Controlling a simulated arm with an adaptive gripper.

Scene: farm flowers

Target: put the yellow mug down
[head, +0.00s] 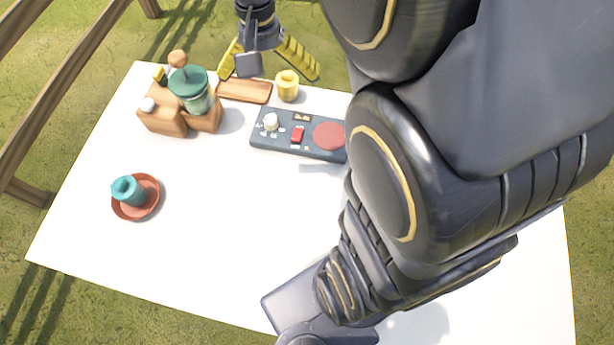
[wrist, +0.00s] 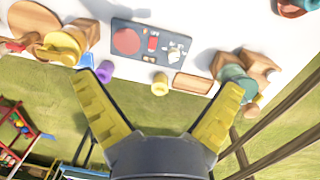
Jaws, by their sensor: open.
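The yellow mug (head: 287,86) stands upright on the white table near its far edge, just right of a wooden tray (head: 243,92). It also shows in the wrist view (wrist: 160,84), near the table edge and in the gap between my fingers. My gripper (head: 269,76) is at the far edge of the table in the head view. In the wrist view my gripper (wrist: 159,82) has its two yellow fingers spread wide. Nothing is held. The mug appears apart from both fingers.
A dark panel (head: 263,142) with a red disc lies in front of the mug. A wooden stand with a teal jar (head: 192,92) is left of the tray. A purple object (wrist: 105,71) is near one finger. The table's middle (head: 225,200) is clear.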

